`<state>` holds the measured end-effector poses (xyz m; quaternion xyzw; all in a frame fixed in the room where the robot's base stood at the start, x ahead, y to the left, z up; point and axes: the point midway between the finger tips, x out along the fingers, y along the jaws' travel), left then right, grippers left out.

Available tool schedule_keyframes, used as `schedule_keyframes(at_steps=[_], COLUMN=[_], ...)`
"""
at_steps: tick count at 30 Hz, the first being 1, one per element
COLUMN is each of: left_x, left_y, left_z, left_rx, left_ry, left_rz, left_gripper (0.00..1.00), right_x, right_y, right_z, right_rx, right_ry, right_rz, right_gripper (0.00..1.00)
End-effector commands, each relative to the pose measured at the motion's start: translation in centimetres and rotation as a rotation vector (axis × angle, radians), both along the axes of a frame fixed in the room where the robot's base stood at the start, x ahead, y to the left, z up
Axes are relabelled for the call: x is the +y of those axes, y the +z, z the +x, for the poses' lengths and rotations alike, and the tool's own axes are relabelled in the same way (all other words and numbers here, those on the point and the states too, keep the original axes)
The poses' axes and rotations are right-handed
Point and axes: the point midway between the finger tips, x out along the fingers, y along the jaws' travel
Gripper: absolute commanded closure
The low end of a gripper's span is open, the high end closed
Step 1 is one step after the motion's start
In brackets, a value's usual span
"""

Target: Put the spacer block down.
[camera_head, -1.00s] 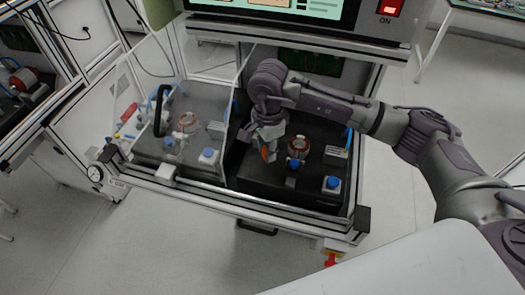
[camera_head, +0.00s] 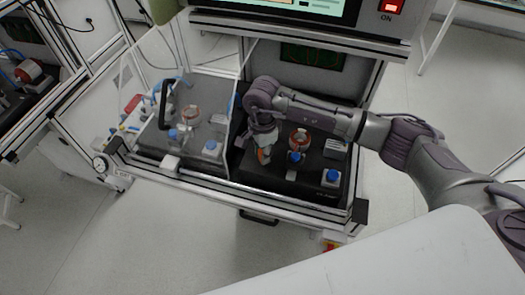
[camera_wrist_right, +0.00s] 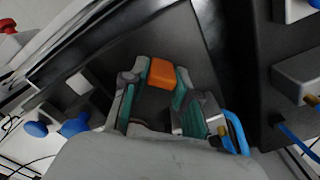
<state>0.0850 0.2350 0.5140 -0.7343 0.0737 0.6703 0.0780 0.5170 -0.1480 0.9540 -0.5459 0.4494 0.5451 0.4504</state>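The orange spacer block (camera_wrist_right: 162,73) is between the fingertips of my right gripper (camera_wrist_right: 163,84) in the right wrist view, with a fingertip against each side. In the head view my right gripper (camera_head: 263,147) points down over the left part of the black station base (camera_head: 235,171), left of the copper-coloured stator (camera_head: 299,139). Only a small orange patch of the block shows there. Whether the block touches the base is unclear. My left gripper is not in view.
A blue-topped button box (camera_head: 332,178) and a grey block (camera_head: 336,149) stand right of the stator. A clear panel (camera_head: 205,110) rises left of my gripper, with another equipped base behind it. A metal rail (camera_head: 240,196) runs along the front edge.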

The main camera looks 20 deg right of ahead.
Motion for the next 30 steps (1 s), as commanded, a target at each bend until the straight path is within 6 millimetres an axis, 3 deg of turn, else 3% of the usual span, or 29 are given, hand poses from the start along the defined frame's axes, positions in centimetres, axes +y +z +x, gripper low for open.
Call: schedule_keyframes(at_steps=[1, 3, 16, 30], left_x=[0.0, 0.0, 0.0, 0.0], left_y=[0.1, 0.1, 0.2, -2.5], left_z=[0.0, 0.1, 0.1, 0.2], left_rx=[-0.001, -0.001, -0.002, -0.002], left_ry=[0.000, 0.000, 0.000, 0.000], left_rz=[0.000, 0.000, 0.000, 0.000], left_gripper=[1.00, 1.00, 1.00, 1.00], right_x=[0.0, 0.0, 0.0, 0.0], right_y=[0.0, 0.0, 1.0, 10.2], right_z=[0.0, 0.0, 0.1, 0.1], right_rx=[0.000, 0.000, -0.004, -0.003], right_ry=[0.000, 0.000, -0.001, 0.001], right_rz=[0.000, 0.000, 0.002, 0.000], right_gripper=[0.59, 0.49, 0.49, 0.49])
